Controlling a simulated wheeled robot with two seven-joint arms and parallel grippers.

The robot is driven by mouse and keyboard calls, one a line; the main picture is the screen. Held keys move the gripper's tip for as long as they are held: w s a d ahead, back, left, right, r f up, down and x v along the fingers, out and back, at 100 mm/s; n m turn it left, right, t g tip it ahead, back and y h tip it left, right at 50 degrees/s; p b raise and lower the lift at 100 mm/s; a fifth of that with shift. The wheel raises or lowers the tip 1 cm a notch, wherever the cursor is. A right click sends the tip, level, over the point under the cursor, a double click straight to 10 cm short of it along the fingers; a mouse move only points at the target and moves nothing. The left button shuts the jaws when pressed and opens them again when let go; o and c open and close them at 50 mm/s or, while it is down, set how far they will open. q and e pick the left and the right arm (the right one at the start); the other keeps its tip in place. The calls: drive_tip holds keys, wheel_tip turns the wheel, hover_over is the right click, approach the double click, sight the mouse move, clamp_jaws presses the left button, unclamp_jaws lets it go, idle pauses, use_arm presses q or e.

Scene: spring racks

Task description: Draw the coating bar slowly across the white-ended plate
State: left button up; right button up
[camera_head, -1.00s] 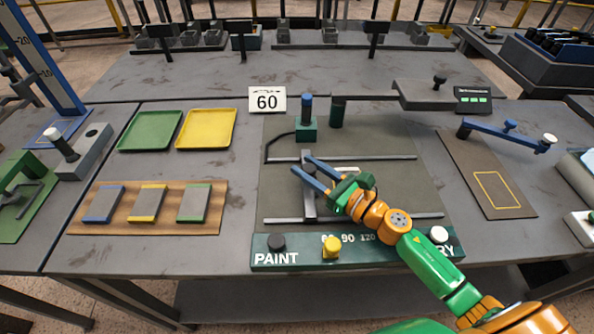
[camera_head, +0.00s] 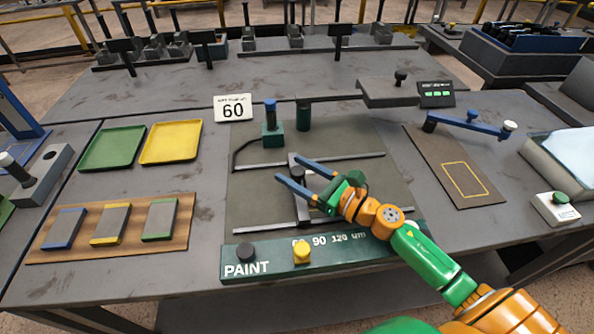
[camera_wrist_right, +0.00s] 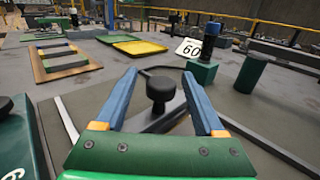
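I cannot make out the white-ended plate now; my gripper and the bar cover that part of the bed. My left gripper is out of view.
A wooden board (camera_head: 180,240) at left holds blue-, yellow- and green-ended plates. Green (camera_head: 113,148) and yellow (camera_head: 171,142) trays lie behind it. A PAINT panel (camera_head: 330,248) runs along the front.

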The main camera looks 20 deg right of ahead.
sight(303, 176)
drive_tip(key=shift+s+d, duration=0.1)
drive_tip(key=shift+b+v, duration=1.15)
drive_tip(key=shift+v, duration=2.25)
